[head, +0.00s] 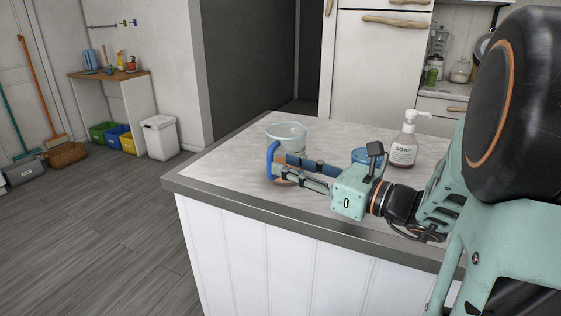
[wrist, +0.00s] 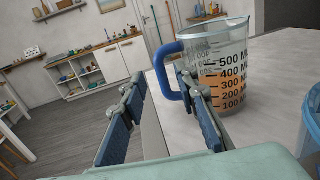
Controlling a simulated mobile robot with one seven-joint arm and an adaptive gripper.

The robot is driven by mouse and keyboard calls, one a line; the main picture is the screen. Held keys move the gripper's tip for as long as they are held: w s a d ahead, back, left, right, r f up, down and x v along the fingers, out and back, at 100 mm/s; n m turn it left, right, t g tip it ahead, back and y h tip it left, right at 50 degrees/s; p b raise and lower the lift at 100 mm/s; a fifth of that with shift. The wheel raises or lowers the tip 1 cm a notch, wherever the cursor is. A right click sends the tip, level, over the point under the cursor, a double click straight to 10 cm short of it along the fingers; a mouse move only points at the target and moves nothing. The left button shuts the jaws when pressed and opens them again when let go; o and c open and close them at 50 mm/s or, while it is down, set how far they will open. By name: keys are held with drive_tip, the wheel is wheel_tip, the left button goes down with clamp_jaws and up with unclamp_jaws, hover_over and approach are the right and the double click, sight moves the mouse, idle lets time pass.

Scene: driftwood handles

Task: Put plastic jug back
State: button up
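The plastic jug (head: 287,137) stands upright on the counter. It is clear, with a blue handle (head: 271,158) and black measuring marks; its lower part looks orange-brown. In the wrist view the jug (wrist: 228,68) is right of centre, its handle (wrist: 163,72) toward the left. My gripper (head: 284,170) is open, its fingers low above the counter and pointing at the handle. In the wrist view the gripper (wrist: 160,82) has its fingertips apart, with the handle at the gap near the right finger. I cannot tell whether they touch it.
A soap pump bottle (head: 404,148) and a blue object (head: 362,155), partly hidden by my gripper, stand on the counter (head: 230,160). A side table (head: 110,73), coloured bins and a white bin (head: 160,137) stand by the far wall.

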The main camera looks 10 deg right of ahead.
drive_tip(key=v, duration=0.9)
drive_tip(key=shift+p, duration=0.35)
